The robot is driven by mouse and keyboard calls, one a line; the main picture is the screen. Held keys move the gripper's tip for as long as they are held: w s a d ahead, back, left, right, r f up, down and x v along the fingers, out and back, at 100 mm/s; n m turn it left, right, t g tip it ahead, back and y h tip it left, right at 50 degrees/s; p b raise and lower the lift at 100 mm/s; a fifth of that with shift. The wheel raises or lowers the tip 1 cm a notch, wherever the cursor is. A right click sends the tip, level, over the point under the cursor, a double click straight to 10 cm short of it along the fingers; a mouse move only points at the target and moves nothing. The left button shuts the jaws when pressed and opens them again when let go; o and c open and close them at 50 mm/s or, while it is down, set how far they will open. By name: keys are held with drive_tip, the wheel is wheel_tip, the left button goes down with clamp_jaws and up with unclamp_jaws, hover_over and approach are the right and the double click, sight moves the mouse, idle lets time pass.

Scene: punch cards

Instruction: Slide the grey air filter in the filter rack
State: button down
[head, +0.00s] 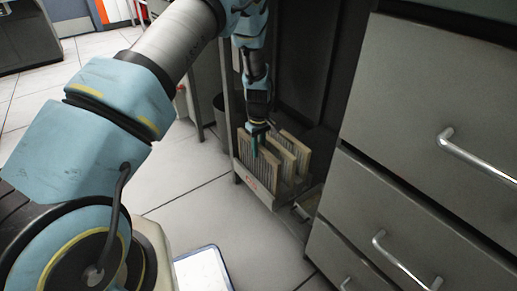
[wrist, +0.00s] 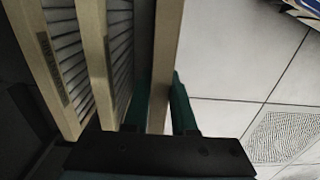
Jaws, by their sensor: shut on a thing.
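The filter rack (head: 262,192) is a low grey metal frame with a red mark, standing on the floor beside the drawers. Several tan-framed filters with grey pleats stand in it. The grey air filter (head: 262,171) is the leftmost one in the head view; its frame edge shows in the wrist view (wrist: 166,55). My gripper (head: 254,143) points down at its top edge. In the wrist view, the green fingers of my gripper (wrist: 160,102) are shut on that edge, one on each side. The filter is upright, in line with the others. Its lower end is partly hidden, so I cannot tell how deep it sits.
Two other filters (wrist: 122,50) stand close beside the held one, on the left in the wrist view. Grey drawers with handles (head: 395,262) rise close on the right. A dark bin (head: 220,108) is behind. Tiled floor (head: 190,190) is open to the left.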

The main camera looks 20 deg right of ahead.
drive_tip(key=shift+f, duration=0.2)
drive_tip(key=shift+f+b, duration=0.4)
drive_tip(key=shift+f, duration=0.4)
drive_tip(key=c, duration=0.6)
unclamp_jaws()
drive_tip(key=shift+c, duration=0.2)
drive_tip(key=shift+o, duration=0.3)
drive_tip(key=o, duration=0.4)
